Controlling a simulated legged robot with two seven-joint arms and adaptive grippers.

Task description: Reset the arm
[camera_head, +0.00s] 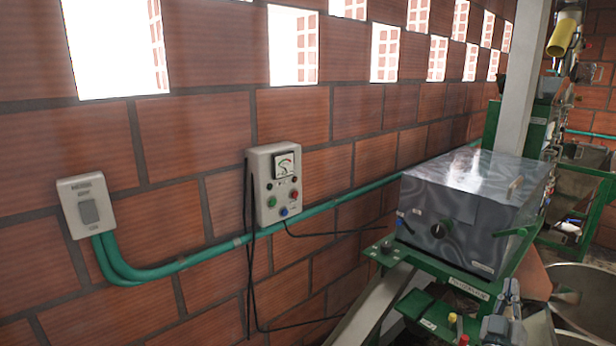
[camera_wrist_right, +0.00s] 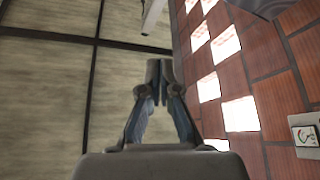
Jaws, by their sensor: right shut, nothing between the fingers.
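My right gripper (camera_wrist_right: 160,72) shows in the right wrist view with its fingers together and nothing between them. It points up, with wooden ceiling panels and the brick wall behind it. In the head view, grey parts that look like my right gripper (camera_head: 509,290) stand at the bottom right, in front of the metal machine box (camera_head: 455,215). My left gripper is in neither view.
A control box (camera_head: 275,185) with a gauge and buttons hangs on the brick wall, with a switch (camera_head: 88,208) left of it. A green pipe (camera_head: 195,258) runs along the wall. A pale post (camera_head: 522,80) rises behind the metal box. Round metal vessels (camera_head: 585,285) stand at right.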

